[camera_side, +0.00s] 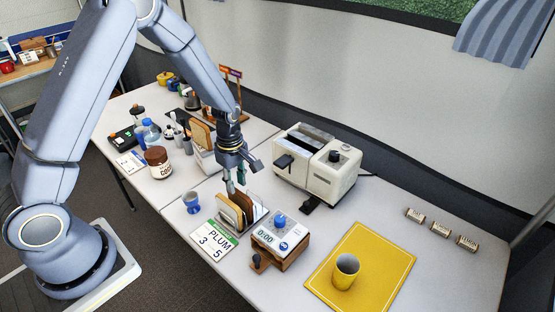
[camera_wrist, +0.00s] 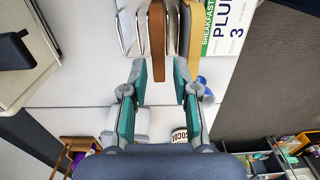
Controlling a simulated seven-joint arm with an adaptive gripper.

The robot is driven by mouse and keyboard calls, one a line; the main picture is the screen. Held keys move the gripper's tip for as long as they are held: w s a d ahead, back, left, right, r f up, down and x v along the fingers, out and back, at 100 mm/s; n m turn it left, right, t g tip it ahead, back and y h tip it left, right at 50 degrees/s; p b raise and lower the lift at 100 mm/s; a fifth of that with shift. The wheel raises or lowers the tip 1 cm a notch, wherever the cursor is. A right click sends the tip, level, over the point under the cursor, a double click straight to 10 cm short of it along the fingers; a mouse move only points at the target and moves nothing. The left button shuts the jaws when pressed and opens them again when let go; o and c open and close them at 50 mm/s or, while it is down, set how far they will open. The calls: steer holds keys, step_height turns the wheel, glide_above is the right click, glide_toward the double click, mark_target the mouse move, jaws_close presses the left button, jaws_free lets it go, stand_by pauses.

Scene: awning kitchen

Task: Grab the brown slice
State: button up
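The brown slice (camera_side: 243,201) stands upright in a metal toast rack (camera_side: 260,214), beside a paler tan slice (camera_side: 229,214). In the wrist view the brown slice (camera_wrist: 157,45) shows edge-on between the rack's wires (camera_wrist: 128,32), with the tan slice (camera_wrist: 192,45) to its right. My gripper (camera_side: 235,183) is pointed down just above the rack. In the wrist view my gripper's (camera_wrist: 160,72) teal-padded fingers are open and empty, lined up with one on each side of the brown slice's line. I cannot tell the exact height left between fingertips and slice.
A cream toaster (camera_side: 318,165) stands behind the rack. A timer box (camera_side: 281,238) is close at its right, a PLUM card (camera_side: 213,240) in front and a blue egg cup (camera_side: 191,202) at left. A yellow mat (camera_side: 385,250) holds a mug (camera_side: 345,271). A cocoa jar (camera_side: 158,162) stands further left.

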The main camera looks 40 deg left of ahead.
mark_target(239, 192)
steer(key=f, duration=0.5)
steer(key=shift+w+d+f, duration=0.1)
steer(key=shift+d+f, duration=0.15)
jaws_close()
